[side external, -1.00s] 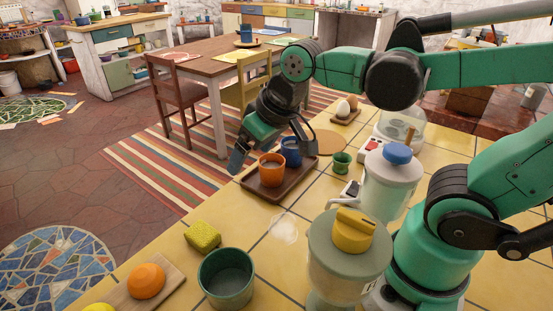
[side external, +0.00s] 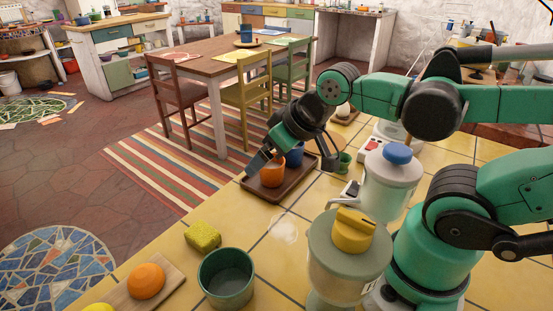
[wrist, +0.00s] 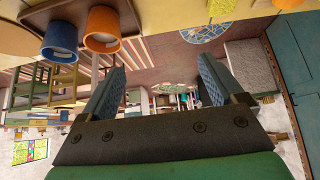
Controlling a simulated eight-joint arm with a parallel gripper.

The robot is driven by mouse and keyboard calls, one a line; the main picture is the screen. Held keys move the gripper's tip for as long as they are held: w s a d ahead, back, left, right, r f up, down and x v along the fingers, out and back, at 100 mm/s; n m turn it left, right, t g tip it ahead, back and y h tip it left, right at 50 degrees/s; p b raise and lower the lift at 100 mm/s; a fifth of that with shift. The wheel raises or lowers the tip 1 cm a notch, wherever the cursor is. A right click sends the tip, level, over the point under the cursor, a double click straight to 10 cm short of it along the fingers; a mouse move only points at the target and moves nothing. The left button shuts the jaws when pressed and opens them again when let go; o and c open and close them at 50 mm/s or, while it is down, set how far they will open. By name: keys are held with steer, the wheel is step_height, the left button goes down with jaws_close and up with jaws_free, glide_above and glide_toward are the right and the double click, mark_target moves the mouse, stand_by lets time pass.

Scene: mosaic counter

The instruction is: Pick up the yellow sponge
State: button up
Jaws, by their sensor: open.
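The yellow sponge (side external: 203,236) lies on the yellow tiled counter (side external: 262,260) near its left edge in the side external view, in front of the tray and behind a green pot. A yellow-green patch (wrist: 222,8) at the top edge of the wrist view looks like the sponge, partly cut off. My gripper (side external: 268,160) hangs near the far tray with its cups, well away from the sponge. In the wrist view my gripper (wrist: 160,68) has its two fingers wide apart with nothing between them.
The brown tray (side external: 258,190) holds an orange cup (side external: 273,174) and a blue cup (side external: 295,155) close to my gripper. The green pot (side external: 226,280) and a board with an orange (side external: 147,281) stand near the sponge. Jars (side external: 345,250) stand to the right. Bare tiles lie between tray and sponge.

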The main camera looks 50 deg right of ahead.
steer(key=shift+o, duration=0.5)
